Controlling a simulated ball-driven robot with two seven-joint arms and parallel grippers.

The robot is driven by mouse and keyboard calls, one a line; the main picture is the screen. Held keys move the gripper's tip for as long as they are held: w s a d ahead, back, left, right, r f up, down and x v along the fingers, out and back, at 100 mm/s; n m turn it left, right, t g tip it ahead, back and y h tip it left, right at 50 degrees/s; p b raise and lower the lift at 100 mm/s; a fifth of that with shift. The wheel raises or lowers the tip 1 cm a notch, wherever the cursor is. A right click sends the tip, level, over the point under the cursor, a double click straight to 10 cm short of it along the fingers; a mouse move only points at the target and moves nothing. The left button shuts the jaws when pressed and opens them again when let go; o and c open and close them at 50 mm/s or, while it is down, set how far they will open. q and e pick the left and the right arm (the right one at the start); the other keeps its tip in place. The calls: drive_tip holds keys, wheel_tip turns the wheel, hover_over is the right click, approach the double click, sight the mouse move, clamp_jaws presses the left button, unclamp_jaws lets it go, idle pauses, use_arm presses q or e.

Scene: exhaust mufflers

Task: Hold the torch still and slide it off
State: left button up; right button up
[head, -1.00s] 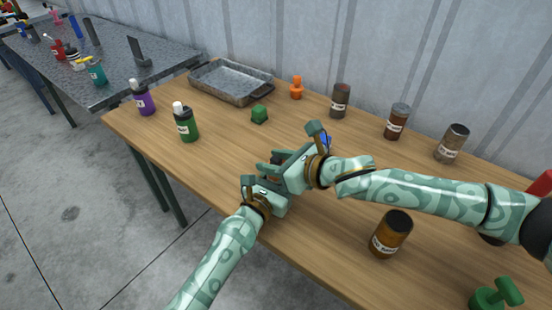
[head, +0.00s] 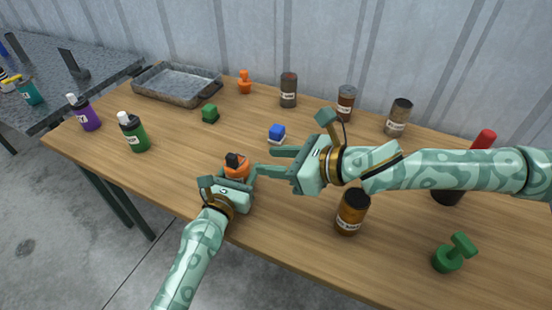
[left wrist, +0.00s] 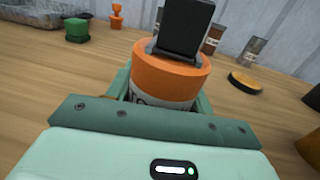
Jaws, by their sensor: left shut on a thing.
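The torch is an orange cylinder (head: 236,170) with a white label and a black block-shaped top; it also shows upright in the left wrist view (left wrist: 170,75), with the black top above the orange rim. My left gripper (head: 240,184) is shut on its lower part near the table's front edge. My right gripper (head: 264,161) is open and empty just right of the torch, its fingers pointing left towards it and apart from it. The left fingers partly hide the torch's lower body.
An amber jar (head: 352,212) stands right of the torch. Green (head: 133,134) and purple (head: 84,114) bottles stand left. A metal tray (head: 176,97) and several jars line the back.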

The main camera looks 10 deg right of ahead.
use_arm(q)
drive_tip(key=o, duration=1.1)
